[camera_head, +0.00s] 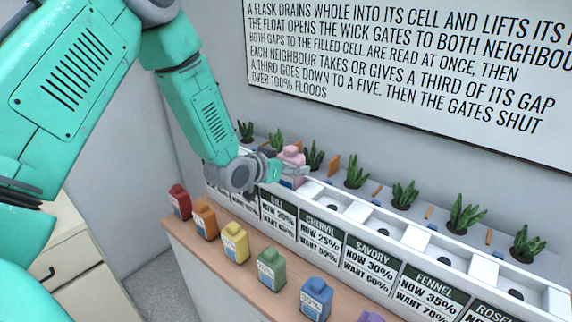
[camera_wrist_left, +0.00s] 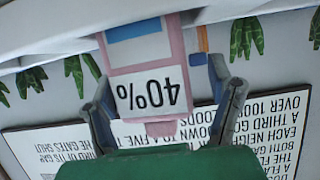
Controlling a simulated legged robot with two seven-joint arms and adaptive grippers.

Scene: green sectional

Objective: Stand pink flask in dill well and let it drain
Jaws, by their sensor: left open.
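The pink flask (camera_head: 291,157) is upright at the dill position of the white planter, behind the dill label (camera_head: 277,212). Its base and the dill well are mostly hidden by my gripper and the planter front. In the left wrist view the flask (camera_wrist_left: 178,60) appears upside down with a 40% label and a blue patch. My left gripper (camera_head: 297,171) is open around the flask. In the wrist view its fingers (camera_wrist_left: 163,85) stand on either side, with a clear gap on the right. My right gripper is not in view.
Red (camera_head: 180,201), orange (camera_head: 205,220), yellow (camera_head: 235,242), green (camera_head: 271,268) and blue (camera_head: 315,299) flasks stand on the wooden ledge, with a purple one (camera_head: 371,317) partly cut off. Chervil, savory and fennel wells run to the right. Plants line the back.

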